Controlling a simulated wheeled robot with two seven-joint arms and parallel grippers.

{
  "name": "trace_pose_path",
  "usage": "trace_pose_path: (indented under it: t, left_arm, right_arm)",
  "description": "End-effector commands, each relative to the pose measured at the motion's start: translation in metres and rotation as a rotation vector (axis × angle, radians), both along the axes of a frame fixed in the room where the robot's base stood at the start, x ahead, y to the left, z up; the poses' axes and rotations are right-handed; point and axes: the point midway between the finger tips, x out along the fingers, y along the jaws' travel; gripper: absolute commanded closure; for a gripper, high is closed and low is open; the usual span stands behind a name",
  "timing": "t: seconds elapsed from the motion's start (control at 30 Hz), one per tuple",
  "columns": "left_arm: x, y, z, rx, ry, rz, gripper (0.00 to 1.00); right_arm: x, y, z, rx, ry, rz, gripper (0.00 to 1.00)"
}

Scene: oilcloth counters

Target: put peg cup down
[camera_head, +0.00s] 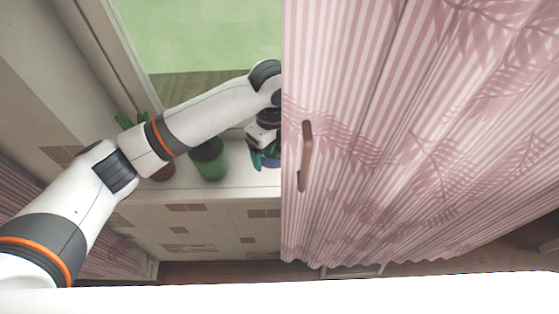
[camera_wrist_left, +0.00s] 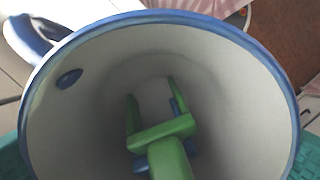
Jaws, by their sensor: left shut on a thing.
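The peg cup (camera_wrist_left: 85,115) is white inside with a blue rim and fills most of the left wrist view, its mouth facing the camera. A green peg (camera_wrist_left: 165,140) and some blue pieces lie inside it. My left gripper (camera_head: 262,156) is shut on the cup. In the head view it is small, at the left edge of a pink striped panel, with a bit of blue and teal showing there. Teal patches show at both lower sides of the wrist view; I cannot tell exactly what they are. The cup's base is hidden. My right gripper is not in view.
A green pot (camera_head: 208,160) and a reddish pot (camera_head: 160,171) with a plant stand on the pale ledge (camera_head: 228,186), left of the gripper. The pink striped panel (camera_head: 400,130) with a brown handle (camera_head: 305,155) covers the right side and hides what is behind it.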

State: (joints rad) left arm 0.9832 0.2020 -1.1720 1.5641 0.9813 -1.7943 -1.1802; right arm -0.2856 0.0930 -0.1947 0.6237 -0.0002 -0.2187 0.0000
Motion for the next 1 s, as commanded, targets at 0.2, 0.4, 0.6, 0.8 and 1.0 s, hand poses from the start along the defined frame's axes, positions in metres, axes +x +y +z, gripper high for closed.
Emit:
trace_pose_path:
  t: [0.2, 0.4, 0.6, 0.8, 1.0]
  left_arm:
    - [0.000, 0.000, -0.031, 0.001, 0.001, 0.002, 0.41]
    - [0.000, 0.001, -0.048, 0.001, 0.000, 0.002, 0.41]
    - [0.000, 0.000, -0.072, 0.000, -0.001, 0.002, 0.41]
    - [0.000, 0.000, -0.072, -0.001, -0.002, 0.001, 0.41]
    - [0.000, 0.001, -0.075, 0.000, -0.001, 0.001, 0.01]
  right_arm:
    - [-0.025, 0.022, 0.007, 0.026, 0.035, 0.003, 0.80]
    - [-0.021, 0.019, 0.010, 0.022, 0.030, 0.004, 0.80]
    - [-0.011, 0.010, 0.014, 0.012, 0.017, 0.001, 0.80]
    - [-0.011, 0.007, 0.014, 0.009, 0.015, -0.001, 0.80]
    - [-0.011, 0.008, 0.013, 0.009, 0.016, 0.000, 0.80]
